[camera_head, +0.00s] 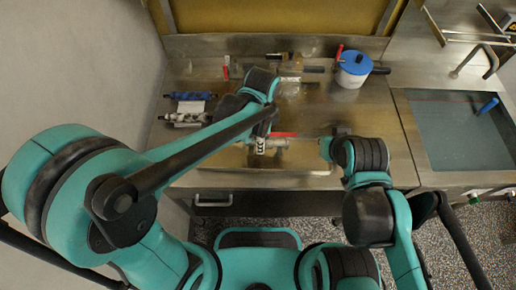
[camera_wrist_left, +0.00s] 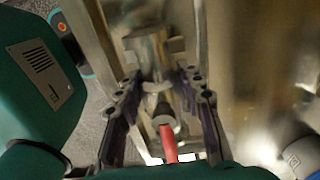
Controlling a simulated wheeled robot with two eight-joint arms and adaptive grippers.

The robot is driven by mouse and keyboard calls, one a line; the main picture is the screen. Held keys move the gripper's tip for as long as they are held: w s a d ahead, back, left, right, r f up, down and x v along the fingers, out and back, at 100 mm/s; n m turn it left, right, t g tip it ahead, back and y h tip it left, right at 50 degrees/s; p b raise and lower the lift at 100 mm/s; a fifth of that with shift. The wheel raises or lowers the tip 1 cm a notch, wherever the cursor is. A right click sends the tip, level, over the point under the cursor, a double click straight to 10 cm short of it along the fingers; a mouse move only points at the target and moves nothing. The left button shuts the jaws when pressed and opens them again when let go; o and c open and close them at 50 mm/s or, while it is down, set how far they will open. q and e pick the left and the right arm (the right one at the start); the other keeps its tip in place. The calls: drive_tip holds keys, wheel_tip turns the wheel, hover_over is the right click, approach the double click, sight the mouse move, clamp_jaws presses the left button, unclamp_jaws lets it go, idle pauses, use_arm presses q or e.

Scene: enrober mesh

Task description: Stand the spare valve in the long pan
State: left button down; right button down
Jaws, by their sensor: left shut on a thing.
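The spare valve (camera_head: 279,143), a metal body with a red handle, is between the fingers of my left gripper (camera_head: 262,143) above the front of the steel counter. In the left wrist view the valve (camera_wrist_left: 160,98) sits between both fingers of the left gripper (camera_wrist_left: 160,85), with its red handle toward the camera. The long pan (camera_head: 305,168) appears as a shallow tan-metal tray at the counter's front edge, below the valve and partly hidden by my left arm. My right gripper (camera_head: 327,148) is just right of the valve; its fingers are too small and hidden to judge.
A blue-lidded pot (camera_head: 352,69) stands at the back right. Metal fittings (camera_head: 184,118) and a blue-ended part (camera_head: 192,96) lie at the left. Tools and a clear item (camera_head: 289,88) lie at the back. A recessed basin (camera_head: 462,135) with a blue object is at the right.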

use_arm(q)
drive_tip(key=shift+s+a+f, duration=0.1)
drive_tip(key=shift+a+f, duration=0.2)
drive_tip(key=shift+f, duration=0.1)
drive_tip(key=shift+f+b, duration=0.85)
drive_tip(key=shift+f, duration=1)
drive_tip(key=shift+f, duration=0.2)
drive_tip(key=c, duration=1)
unclamp_jaws()
drive_tip(key=shift+r, duration=0.1)
drive_tip(key=shift+r, duration=0.1)
